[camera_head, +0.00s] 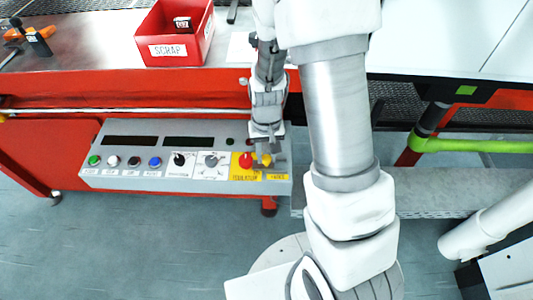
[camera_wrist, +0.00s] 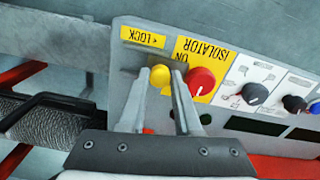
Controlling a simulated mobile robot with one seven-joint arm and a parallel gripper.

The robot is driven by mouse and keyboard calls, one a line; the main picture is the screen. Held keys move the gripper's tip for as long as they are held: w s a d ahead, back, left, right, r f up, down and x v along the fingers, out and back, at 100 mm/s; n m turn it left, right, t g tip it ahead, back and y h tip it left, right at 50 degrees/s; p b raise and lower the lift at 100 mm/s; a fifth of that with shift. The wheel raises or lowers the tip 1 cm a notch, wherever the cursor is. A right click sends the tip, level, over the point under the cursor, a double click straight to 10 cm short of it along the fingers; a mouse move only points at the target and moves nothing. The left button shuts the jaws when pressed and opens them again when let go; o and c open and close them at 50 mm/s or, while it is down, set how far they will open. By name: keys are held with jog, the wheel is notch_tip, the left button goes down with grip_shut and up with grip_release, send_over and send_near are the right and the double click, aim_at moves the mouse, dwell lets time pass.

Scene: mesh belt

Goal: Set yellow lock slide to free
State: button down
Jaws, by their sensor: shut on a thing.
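The yellow lock slide (camera_head: 266,160) is at the right end of the grey control panel (camera_head: 135,183), above a yellow lock label (camera_head: 277,177). In the wrist view its round yellow knob (camera_wrist: 160,76) sits between the two fingers of my gripper (camera_wrist: 166,78), and the lock label (camera_wrist: 142,37) appears upside down. My gripper (camera_head: 263,143) reaches down to the panel from above and is shut on the slide. The fingers hide part of the slide and its track, so I cannot read its set position.
The red isolator knob (camera_wrist: 201,81) sits close beside the slide, near one finger. Selector knobs (camera_head: 211,160) and coloured buttons (camera_head: 155,162) line the panel further left. A red scrap bin (camera_head: 174,50) stands on the bench above. A grey ledge (camera_head: 440,192) lies right of the panel.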

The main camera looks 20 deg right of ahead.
aim_at(280, 166)
jog(key=shift+s+d, duration=0.3)
jog(key=shift+d, duration=0.65)
jog(key=shift+s+d, duration=0.25)
jog(key=shift+d, duration=0.65)
jog(key=c, duration=0.9)
grip_release()
jog(key=shift+d, duration=0.1)
jog(key=shift+r, duration=0.35)
notch_tip(280, 166, up, 17)
jog(key=p, duration=0.4)
